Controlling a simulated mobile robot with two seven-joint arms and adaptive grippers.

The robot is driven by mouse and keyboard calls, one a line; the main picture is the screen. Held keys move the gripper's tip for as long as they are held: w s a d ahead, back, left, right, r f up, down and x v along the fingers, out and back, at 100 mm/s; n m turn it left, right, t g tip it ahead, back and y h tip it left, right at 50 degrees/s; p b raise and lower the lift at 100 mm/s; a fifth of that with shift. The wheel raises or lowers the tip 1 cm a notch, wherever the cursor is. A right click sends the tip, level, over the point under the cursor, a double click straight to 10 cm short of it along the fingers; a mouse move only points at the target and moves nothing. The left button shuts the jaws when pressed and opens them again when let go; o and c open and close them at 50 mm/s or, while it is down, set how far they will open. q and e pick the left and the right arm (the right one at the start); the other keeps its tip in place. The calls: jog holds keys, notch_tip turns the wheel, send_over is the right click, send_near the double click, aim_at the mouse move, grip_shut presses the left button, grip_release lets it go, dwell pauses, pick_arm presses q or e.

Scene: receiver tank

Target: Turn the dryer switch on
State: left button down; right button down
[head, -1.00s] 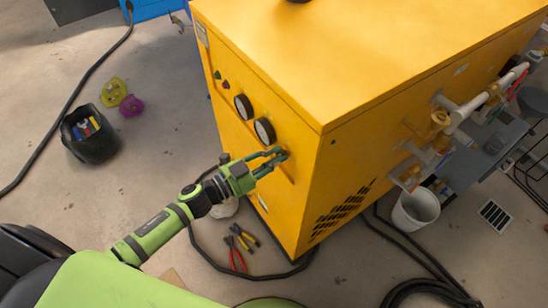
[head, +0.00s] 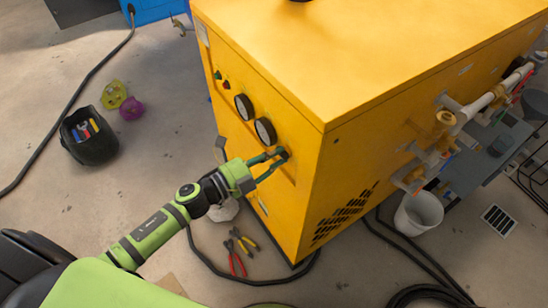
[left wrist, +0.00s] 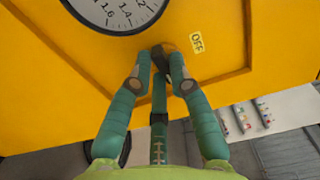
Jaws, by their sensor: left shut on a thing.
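The yellow dryer (head: 300,110) stands in the middle of the head view, with two round gauges on its front panel. The dark dryer switch (left wrist: 160,56) sits below a gauge (left wrist: 115,10) in the left wrist view, beside a small yellow label (left wrist: 197,43) reading OFF. My left gripper (head: 279,156) is at the panel, below the right gauge. In the left wrist view its green fingers (left wrist: 163,62) are closed around the switch, which they partly hide. My right gripper is not in view.
A black bucket with tools (head: 90,136) stands on the floor at the left. Pliers (head: 240,250) and a black cable lie in front of the dryer. Pipes and a white bucket (head: 418,211) are at its right side.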

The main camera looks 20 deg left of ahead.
pick_arm(q)
jog(key=shift+m, duration=0.3)
jog(key=c, duration=1.1)
grip_release()
jog(key=shift+c, duration=0.2)
jog(key=v, duration=1.2)
jog(key=shift+a, duration=0.1)
